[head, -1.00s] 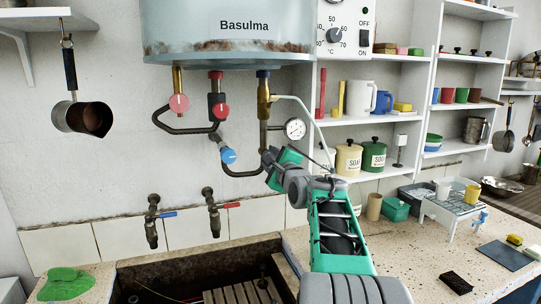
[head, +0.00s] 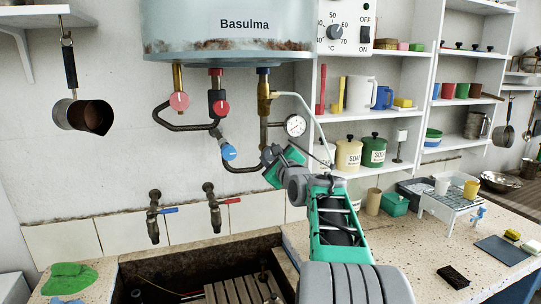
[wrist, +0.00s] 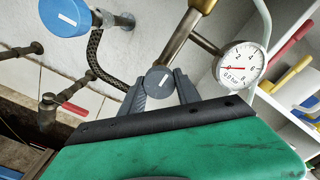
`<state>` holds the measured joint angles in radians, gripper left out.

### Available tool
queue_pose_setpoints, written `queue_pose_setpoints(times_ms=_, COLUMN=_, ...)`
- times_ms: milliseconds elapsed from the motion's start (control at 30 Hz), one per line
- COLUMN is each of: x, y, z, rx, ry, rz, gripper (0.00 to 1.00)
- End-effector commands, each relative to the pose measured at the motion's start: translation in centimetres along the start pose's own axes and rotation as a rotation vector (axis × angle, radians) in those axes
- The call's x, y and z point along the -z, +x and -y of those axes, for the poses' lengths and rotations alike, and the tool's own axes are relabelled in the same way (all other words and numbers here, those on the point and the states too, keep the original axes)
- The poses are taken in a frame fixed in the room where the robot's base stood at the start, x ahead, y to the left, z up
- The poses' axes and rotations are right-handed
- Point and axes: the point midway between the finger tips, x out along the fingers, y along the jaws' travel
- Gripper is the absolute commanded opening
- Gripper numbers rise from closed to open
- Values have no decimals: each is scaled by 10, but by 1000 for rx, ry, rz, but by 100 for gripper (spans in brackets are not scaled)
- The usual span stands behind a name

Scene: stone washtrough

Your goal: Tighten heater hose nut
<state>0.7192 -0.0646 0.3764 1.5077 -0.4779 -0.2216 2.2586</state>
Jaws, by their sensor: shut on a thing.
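The heater hose nut (wrist: 158,82) is a dark grey round piece with a white line across its face, in the middle of the wrist view. My gripper (wrist: 160,90) is shut on it, one grey finger on each side. In the head view my gripper (head: 269,156) is at the lower right end of the dark hose, below the gauge, and hides the nut. The braided hose (wrist: 97,55) runs from near the blue knob (wrist: 64,15) to the nut. The blue knob also shows in the head view (head: 229,152). The heater tank (head: 228,40) is above.
A pressure gauge (wrist: 241,67) on a brass pipe (wrist: 183,33) is close to the right of my gripper. Two taps (head: 154,215) are on the wall at the left, above the stone trough (head: 190,262). Shelves (head: 375,118) with jars and mugs stand at the right.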

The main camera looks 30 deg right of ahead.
Motion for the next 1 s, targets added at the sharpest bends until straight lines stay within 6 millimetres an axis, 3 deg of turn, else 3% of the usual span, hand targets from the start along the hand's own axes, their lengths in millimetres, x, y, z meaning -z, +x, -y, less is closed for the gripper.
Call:
queue_pose_setpoints(times_ms=67, x=-1, y=0, z=2, rx=4, ry=-1, rz=0, gripper=0)
queue_pose_setpoints(times_ms=100, x=-1, y=0, z=2, rx=4, ry=0, rz=0, gripper=40)
queue_pose_setpoints(times_ms=333, x=-1, y=0, z=0, rx=1, ry=-1, rz=1, gripper=59)
queue_pose_setpoints(times_ms=667, x=-2, y=-9, z=0, rx=3, ry=-3, rz=1, gripper=59)
queue_pose_setpoints(times_ms=1000, x=-4, y=-75, z=1, rx=6, ry=-5, rz=2, gripper=59)
